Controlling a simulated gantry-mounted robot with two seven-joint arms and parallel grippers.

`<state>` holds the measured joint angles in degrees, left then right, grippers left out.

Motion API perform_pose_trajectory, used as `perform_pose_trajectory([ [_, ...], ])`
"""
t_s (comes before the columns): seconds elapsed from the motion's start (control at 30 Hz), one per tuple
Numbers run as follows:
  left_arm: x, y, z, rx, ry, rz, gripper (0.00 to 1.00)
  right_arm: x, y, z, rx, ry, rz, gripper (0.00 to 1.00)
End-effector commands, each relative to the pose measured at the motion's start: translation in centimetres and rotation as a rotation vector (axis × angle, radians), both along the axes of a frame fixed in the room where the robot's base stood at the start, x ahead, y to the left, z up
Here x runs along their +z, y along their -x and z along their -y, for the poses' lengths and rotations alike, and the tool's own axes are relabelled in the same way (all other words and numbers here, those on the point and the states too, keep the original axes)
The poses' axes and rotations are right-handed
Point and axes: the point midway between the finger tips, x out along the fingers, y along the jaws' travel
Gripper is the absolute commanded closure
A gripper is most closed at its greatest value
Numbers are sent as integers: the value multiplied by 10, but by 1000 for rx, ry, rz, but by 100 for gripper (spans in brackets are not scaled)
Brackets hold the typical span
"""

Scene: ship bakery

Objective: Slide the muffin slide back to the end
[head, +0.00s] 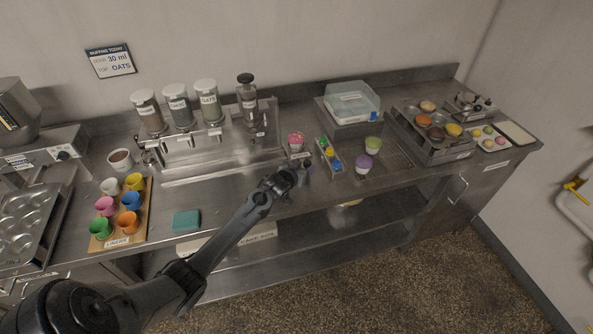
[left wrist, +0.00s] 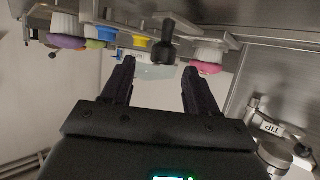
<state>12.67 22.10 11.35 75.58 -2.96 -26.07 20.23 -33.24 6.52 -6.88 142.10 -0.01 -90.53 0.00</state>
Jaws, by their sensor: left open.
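A pink-topped muffin (head: 297,139) stands at the right end of the metal slide track (head: 215,167) on the counter. In the left wrist view the pink muffin (left wrist: 206,66) hangs upside down in the picture, in a white cup. A black knob handle (left wrist: 167,47) shows close to it, beyond and between my fingertips. My left gripper (head: 299,174) is just in front of the muffin at the counter's front side. In the left wrist view my left gripper (left wrist: 158,75) is open and empty, its fingers apart. My right gripper is not in view.
Dispensers (head: 178,103) stand behind the track. A board of colored cups (head: 122,215) and a teal sponge (head: 186,220) lie at left. A narrow tray of small colored items (head: 329,155), a purple muffin (head: 363,164) and a green muffin (head: 373,145) stand to the right.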

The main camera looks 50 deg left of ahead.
Motion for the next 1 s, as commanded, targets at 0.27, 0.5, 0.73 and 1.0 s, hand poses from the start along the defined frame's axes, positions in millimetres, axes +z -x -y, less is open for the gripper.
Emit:
perform_pose_trajectory([
  [0.27, 15, 34, 14, -1, 0, -1, 41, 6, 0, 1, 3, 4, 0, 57],
  [0.5, 21, 48, 20, -1, 0, 0, 41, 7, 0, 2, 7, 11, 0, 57],
  [0.73, 22, 50, 20, -1, 0, 0, 41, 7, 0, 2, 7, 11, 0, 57],
  [1.0, 22, 50, 21, -1, 0, -1, 41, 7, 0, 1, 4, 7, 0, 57],
])
